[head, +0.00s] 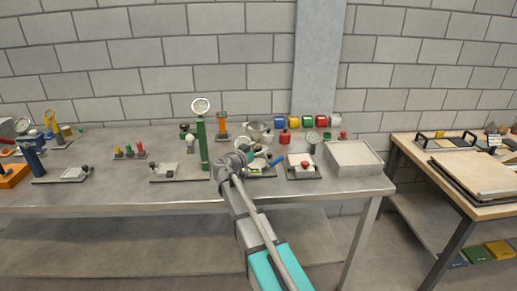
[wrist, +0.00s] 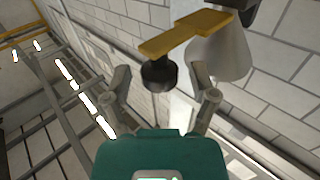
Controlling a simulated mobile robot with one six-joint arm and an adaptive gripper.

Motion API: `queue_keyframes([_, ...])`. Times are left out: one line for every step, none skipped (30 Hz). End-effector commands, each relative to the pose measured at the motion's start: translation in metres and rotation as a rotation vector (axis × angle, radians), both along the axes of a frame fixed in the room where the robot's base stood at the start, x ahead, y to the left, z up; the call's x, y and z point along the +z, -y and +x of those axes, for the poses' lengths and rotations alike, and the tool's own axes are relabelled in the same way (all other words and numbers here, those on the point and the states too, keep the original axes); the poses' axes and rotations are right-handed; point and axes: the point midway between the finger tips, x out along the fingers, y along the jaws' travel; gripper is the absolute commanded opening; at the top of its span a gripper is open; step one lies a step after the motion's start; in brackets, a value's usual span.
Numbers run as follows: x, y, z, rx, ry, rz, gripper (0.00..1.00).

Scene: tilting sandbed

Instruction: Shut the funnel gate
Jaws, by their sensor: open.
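In the wrist view the grey funnel (wrist: 222,55) is a cone at the upper right. A flat yellow gate plate (wrist: 190,33) runs across it and sticks out to the left. A round black knob (wrist: 159,72) is at the plate's outer end. My gripper (wrist: 162,80) has its two fingers spread, one on each side of the knob in the picture. I cannot tell whether either finger touches it. In the head view my gripper (head: 244,157) is over the middle of the bench and partly hides the funnel stand; a silver funnel-like shape (head: 257,130) shows just behind it.
The grey bench (head: 120,192) holds a green post with a dial (head: 203,140) left of my gripper. A board with a red knob (head: 304,168) and a pale tray (head: 353,153) stand to the right. Coloured containers (head: 307,122) line the back. A wooden table (head: 470,165) is farther right.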

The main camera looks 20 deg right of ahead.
Motion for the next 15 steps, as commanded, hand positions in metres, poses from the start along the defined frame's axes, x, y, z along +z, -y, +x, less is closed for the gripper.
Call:
queue_keyframes([0.0000,0.0008,0.0007,0.000,0.000,0.000,0.75])
queue_keyframes([0.0000,0.0010,0.0008,0.000,0.000,0.000,0.75])
queue_keyframes([0.0000,0.0012,0.0009,0.000,0.000,0.000,0.75])
queue_keyframes([0.0000,0.0012,0.0009,0.000,0.000,0.000,0.75])
queue_keyframes([0.0000,0.0011,0.0008,0.000,0.000,0.000,0.75])
queue_keyframes([0.0000,0.0011,0.0007,0.000,0.000,0.000,0.75])
queue_keyframes([0.0000,0.0011,0.0007,0.000,0.000,0.000,0.75])
queue_keyframes([0.0000,0.0010,0.0007,0.000,0.000,0.000,0.75])
queue_keyframes([0.0000,0.0009,0.0008,0.000,0.000,0.000,0.75])
queue_keyframes([0.0000,0.0010,0.0007,0.000,0.000,0.000,0.71])
queue_keyframes([0.0000,0.0008,0.0007,0.000,0.000,0.000,0.66])
queue_keyframes([0.0000,0.0008,0.0007,0.000,0.000,0.000,0.58])
queue_keyframes([0.0000,0.0008,0.0007,0.000,0.000,0.000,0.53])
queue_keyframes([0.0000,0.0008,0.0007,0.000,0.000,0.000,0.47])
queue_keyframes([0.0000,0.0008,0.0007,0.000,0.000,0.000,0.40])
